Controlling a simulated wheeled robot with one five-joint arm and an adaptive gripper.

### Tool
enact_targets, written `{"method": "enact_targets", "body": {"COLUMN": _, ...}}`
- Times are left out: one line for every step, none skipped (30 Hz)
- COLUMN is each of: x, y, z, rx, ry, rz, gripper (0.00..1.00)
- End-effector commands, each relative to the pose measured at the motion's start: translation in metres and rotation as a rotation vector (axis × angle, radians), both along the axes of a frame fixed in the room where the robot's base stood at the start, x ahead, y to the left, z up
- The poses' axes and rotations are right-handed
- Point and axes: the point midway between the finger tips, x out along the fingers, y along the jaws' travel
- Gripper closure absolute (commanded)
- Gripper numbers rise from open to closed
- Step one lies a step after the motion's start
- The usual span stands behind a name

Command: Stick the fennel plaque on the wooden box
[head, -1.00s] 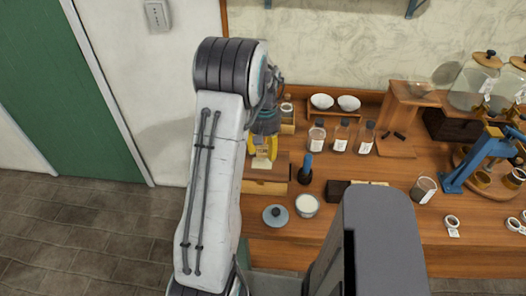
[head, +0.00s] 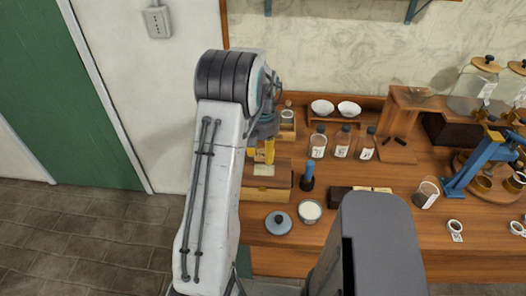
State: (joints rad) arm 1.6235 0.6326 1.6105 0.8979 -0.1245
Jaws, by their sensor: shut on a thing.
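The wooden box (head: 266,196) sits on the bench, left of centre, with its pale front face toward me. My gripper (head: 264,160), with yellow fingers, points down over the box, partly hidden by my arm. It is shut on a small pale plaque (head: 264,170) at its fingertips, which appears flat at the top of the box. The plaque's writing is too small to read. I cannot tell whether the plaque touches the box.
A dark blue-handled stamp (head: 308,177) stands close right of the box. A grey round lid (head: 278,222) and a bowl of white stuff (head: 311,211) lie in front. Labelled jars (head: 342,143) stand behind to the right. A blue press (head: 474,168) stands far right.

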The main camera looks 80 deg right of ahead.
Motion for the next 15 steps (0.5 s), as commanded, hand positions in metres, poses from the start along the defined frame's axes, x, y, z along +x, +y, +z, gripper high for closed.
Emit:
{"method": "enact_targets", "body": {"x": 0.000, "y": 0.000, "z": -0.004, "rx": 0.001, "ry": 0.000, "rz": 0.000, "gripper": 0.69}}
{"method": "enact_targets", "body": {"x": 0.000, "y": 0.000, "z": -0.005, "rx": 0.001, "ry": 0.000, "rz": 0.000, "gripper": 0.69}}
{"method": "enact_targets", "body": {"x": 0.000, "y": 0.000, "z": -0.008, "rx": 0.001, "ry": 0.000, "rz": 0.001, "gripper": 0.69}}
{"method": "enact_targets", "body": {"x": 0.000, "y": 0.000, "z": -0.009, "rx": 0.001, "ry": 0.000, "rz": 0.001, "gripper": 0.69}}
{"method": "enact_targets", "body": {"x": 0.000, "y": 0.000, "z": -0.011, "rx": 0.001, "ry": 0.000, "rz": 0.001, "gripper": 0.69}}
{"method": "enact_targets", "body": {"x": 0.000, "y": 0.000, "z": -0.013, "rx": 0.001, "ry": 0.000, "rz": 0.001, "gripper": 0.69}}
{"method": "enact_targets", "body": {"x": 0.000, "y": 0.000, "z": -0.015, "rx": 0.001, "ry": 0.000, "rz": 0.001, "gripper": 0.69}}
{"method": "enact_targets", "body": {"x": 0.000, "y": 0.000, "z": -0.017, "rx": 0.001, "ry": 0.000, "rz": 0.001, "gripper": 0.69}}
{"method": "enact_targets", "body": {"x": 0.000, "y": 0.000, "z": -0.020, "rx": 0.001, "ry": 0.000, "rz": 0.001, "gripper": 0.69}}
{"method": "enact_targets", "body": {"x": 0.000, "y": 0.000, "z": -0.022, "rx": 0.000, "ry": 0.000, "rz": 0.001, "gripper": 0.69}}
{"method": "enact_targets", "body": {"x": 0.000, "y": 0.000, "z": -0.024, "rx": 0.000, "ry": 0.000, "rz": 0.001, "gripper": 0.69}}
{"method": "enact_targets", "body": {"x": 0.000, "y": 0.000, "z": -0.027, "rx": 0.001, "ry": 0.000, "rz": 0.001, "gripper": 0.69}}
{"method": "enact_targets", "body": {"x": 0.000, "y": 0.000, "z": -0.029, "rx": 0.001, "ry": 0.000, "rz": 0.001, "gripper": 0.69}}
{"method": "enact_targets", "body": {"x": 0.000, "y": 0.000, "z": -0.031, "rx": 0.001, "ry": 0.000, "rz": 0.001, "gripper": 0.69}}
{"method": "enact_targets", "body": {"x": 0.000, "y": 0.000, "z": -0.034, "rx": 0.001, "ry": 0.000, "rz": 0.001, "gripper": 0.69}}
